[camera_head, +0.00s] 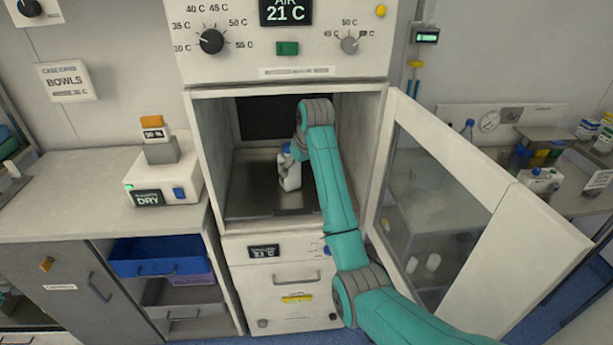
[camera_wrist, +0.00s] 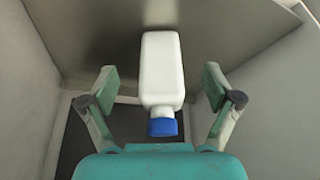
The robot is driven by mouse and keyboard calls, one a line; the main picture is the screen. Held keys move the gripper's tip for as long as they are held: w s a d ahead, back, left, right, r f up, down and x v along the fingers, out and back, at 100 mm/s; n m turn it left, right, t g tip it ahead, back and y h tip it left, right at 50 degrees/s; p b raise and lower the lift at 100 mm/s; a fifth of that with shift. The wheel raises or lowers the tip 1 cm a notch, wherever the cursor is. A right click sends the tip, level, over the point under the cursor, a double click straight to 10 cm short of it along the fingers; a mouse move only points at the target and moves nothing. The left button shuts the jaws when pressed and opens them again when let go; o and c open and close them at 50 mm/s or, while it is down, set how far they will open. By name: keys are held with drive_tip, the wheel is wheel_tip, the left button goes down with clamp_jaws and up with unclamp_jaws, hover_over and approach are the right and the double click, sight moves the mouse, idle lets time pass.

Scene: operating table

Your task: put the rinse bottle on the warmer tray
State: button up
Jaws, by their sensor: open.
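The rinse bottle (camera_head: 290,174) is white with a blue cap and stands upright in the open warming cabinet, on what looks like its metal tray (camera_head: 245,203). The wrist view shows the bottle (camera_wrist: 162,65) with its cap (camera_wrist: 163,127) nearest my gripper. My gripper (camera_wrist: 160,86) is open, with one finger on each side of the bottle and a visible gap on both sides. In the head view my arm reaches into the cabinet and hides part of the tray and most of the gripper.
The cabinet's glass door (camera_head: 440,190) stands open to the right, close to my arm. The cabinet side walls are near. A counter (camera_head: 70,205) with a small white device (camera_head: 160,185) lies left, above an open blue drawer (camera_head: 158,258). Bottles and boxes stand on the right counter.

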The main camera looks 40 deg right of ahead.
drive_tip(key=s, duration=0.2)
drive_tip(key=s+a, duration=0.1)
drive_tip(key=s, duration=0.1)
drive_tip(key=shift+s, duration=0.2)
idle(0.5)
